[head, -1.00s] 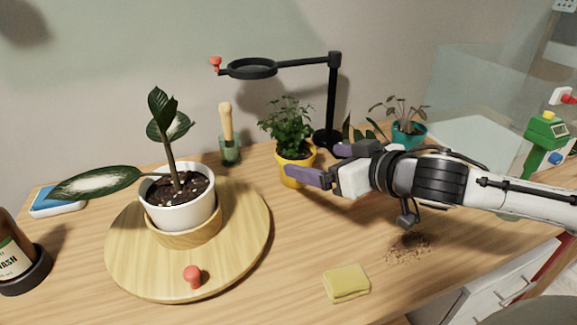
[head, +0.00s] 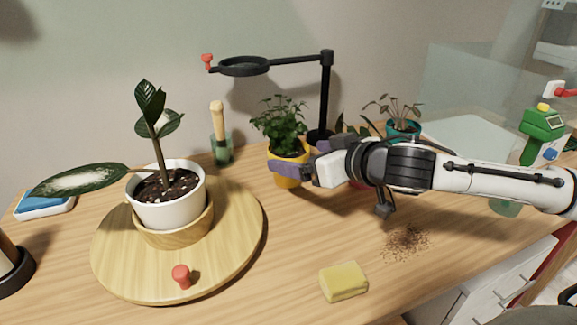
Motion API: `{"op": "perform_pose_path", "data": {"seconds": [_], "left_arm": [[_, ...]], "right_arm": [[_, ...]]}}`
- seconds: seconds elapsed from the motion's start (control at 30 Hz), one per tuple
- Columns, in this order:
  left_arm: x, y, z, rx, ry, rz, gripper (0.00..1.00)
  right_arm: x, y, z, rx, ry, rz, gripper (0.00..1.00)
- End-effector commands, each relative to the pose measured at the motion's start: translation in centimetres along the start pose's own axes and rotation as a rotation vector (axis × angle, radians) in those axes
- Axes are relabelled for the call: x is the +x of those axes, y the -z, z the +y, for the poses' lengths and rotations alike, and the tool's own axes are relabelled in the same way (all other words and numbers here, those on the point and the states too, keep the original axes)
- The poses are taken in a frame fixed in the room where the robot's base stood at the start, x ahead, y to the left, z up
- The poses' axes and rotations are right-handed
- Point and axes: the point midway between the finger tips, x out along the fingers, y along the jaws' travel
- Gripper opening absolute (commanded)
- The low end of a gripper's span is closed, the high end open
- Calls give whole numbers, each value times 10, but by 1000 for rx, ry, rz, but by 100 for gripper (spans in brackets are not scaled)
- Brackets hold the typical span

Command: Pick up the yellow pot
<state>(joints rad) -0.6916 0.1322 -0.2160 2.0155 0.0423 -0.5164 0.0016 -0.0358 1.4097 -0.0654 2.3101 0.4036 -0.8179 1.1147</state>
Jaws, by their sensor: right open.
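The yellow pot (head: 287,182) holds a bushy green plant (head: 278,122) and stands upright on the table, below the black lamp-like stand. My right gripper (head: 298,159) comes in from the right at the pot's height. Its near purple finger crosses the front of the pot, and the far finger is at the pot's right side, partly hidden. The jaws are open; I cannot tell whether either finger touches the pot. My left gripper is not in view.
A black stand with a ring (head: 243,66) rises behind the pot. A teal pot (head: 403,129) is behind my right arm. A white pot (head: 168,205) sits on a round wooden board (head: 112,252). A yellow sponge (head: 344,281) and spilled soil (head: 405,241) lie in front.

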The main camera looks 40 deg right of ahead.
Motion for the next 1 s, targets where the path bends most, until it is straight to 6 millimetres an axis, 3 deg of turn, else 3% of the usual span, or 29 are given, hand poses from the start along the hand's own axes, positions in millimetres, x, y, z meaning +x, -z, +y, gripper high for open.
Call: {"op": "perform_pose_path", "data": {"seconds": [0.5,0.8,1.0], "left_arm": [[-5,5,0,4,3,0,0],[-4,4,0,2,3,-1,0],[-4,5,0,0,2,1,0]], "right_arm": [[46,1,-2,3,4,1,90],[49,0,-2,0,3,0,90],[49,0,-2,0,3,0,58]]}}
